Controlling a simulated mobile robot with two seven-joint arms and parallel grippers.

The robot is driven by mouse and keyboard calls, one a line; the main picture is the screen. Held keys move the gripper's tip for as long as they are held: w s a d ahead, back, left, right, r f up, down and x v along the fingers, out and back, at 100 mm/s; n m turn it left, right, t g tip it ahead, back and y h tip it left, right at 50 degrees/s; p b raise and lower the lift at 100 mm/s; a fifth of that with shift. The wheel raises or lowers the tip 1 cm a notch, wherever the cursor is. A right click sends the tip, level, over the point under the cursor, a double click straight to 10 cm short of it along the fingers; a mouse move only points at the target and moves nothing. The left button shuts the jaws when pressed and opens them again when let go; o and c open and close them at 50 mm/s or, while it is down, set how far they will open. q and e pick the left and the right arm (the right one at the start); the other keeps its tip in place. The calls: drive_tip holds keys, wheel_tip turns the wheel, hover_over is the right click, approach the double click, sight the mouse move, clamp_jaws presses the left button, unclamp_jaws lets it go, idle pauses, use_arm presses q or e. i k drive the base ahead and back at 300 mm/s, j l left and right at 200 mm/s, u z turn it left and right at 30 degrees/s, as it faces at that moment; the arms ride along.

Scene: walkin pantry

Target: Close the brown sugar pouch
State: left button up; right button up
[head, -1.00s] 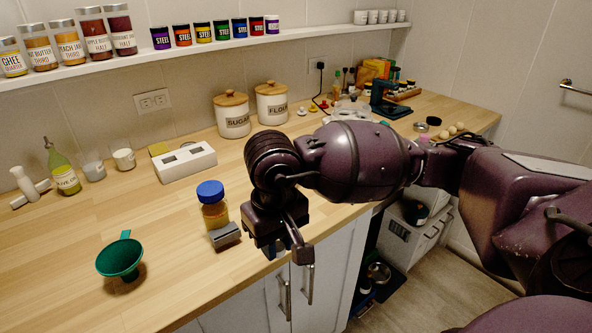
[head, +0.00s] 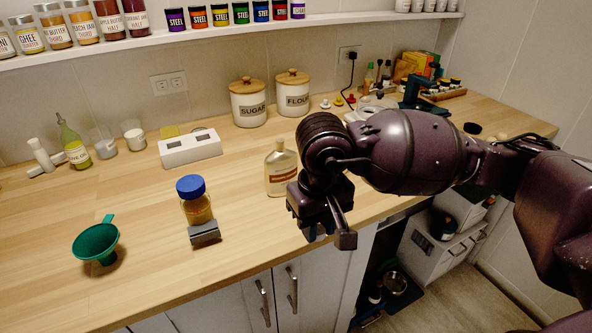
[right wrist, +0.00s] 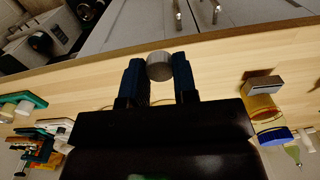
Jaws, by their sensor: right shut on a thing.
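I see nothing that I can make out as a brown sugar pouch. My right gripper (head: 325,238) hangs over the counter's front edge in the head view, pointing down. In the right wrist view its two dark blue fingers (right wrist: 159,82) are shut on a small grey round piece (right wrist: 159,66). What this piece belongs to cannot be told, and the head view hides it. A small grey block (head: 205,234) lies on the counter to the gripper's left, also seen in the right wrist view (right wrist: 262,84). My left gripper is not in view.
Near the grey block stands a blue-lidded jar (head: 195,203). A labelled bottle (head: 281,172) stands just left of my right gripper. A green funnel (head: 97,243) sits at left. Sugar (head: 248,103) and flour (head: 292,93) canisters stand behind. The left front counter is fairly clear.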

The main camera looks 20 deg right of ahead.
sight(280, 168)
drive_tip(key=l, duration=1.25)
drive_tip(key=u, duration=0.05)
